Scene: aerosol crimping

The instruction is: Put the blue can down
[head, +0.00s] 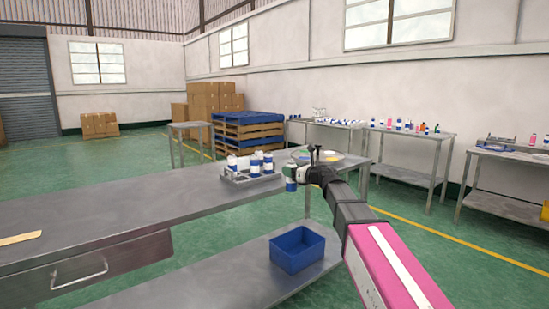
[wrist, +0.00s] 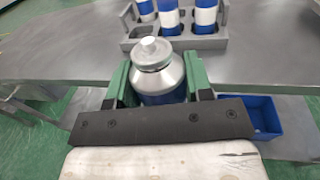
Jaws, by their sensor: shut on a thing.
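The blue can (wrist: 160,84) has a silver shoulder and a pale cap and stands upright between the green fingers of my gripper (wrist: 158,80) in the wrist view. The gripper is shut on it. In the head view the blue can (head: 290,184) hangs from my gripper (head: 291,171) at the right end of the long grey table (head: 130,205). It appears to be at or just past the table edge. The lower part of the can is hidden by the gripper in the wrist view.
A grey rack (head: 238,178) with several blue-and-white cans stands on the table, left of my gripper. A blue bin (head: 297,250) sits on the lower shelf. The middle of the tabletop is clear. A wooden strip (head: 20,238) lies at the left.

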